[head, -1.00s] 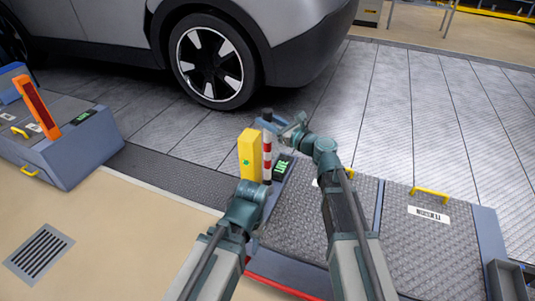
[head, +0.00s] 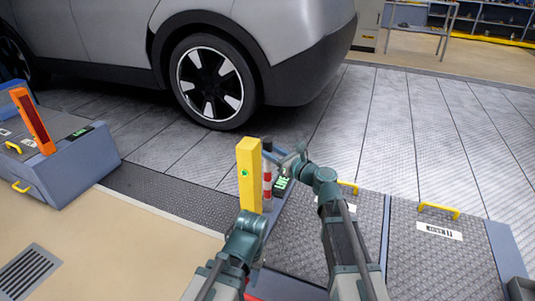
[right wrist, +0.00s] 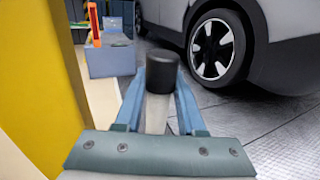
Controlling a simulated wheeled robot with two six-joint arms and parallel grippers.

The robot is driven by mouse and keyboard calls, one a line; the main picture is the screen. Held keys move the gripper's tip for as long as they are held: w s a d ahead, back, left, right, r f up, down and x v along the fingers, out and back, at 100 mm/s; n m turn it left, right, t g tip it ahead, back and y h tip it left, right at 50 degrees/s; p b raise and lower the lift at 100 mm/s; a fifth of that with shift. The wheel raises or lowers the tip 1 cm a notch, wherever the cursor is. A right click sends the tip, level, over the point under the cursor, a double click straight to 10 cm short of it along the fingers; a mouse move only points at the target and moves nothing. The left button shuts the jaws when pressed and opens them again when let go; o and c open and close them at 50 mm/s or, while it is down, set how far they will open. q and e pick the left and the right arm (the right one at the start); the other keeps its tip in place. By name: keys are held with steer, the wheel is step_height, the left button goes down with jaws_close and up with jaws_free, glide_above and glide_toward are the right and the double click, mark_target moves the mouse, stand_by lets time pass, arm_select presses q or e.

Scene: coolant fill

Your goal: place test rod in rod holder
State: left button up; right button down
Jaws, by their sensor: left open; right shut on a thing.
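The test rod (head: 267,180), banded red and white with a black top, stands upright close beside a yellow post (head: 249,175). My right gripper (head: 284,154) reaches in from the right and is shut on the rod just below its black top. The black top (right wrist: 161,72) shows between the blue fingers in the right wrist view. The rod's lower end is at a grey part by the post's foot, and I cannot tell whether it is seated there or which part is the rod holder. My left gripper (head: 247,221) is open, low in front of the post; its fingers are mostly hidden.
A small display (head: 281,183) with green letters sits right of the rod. Textured panels with yellow handles (head: 438,209) lie at the right. A blue-grey box (head: 70,160) with an orange upright stands at the left. The car wheel (head: 212,82) is behind.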

steer(key=shift+f, duration=0.1)
steer(key=c, duration=0.5)
jaws_free()
steer(key=shift+r, duration=0.2)
steer(key=v, duration=1.2)
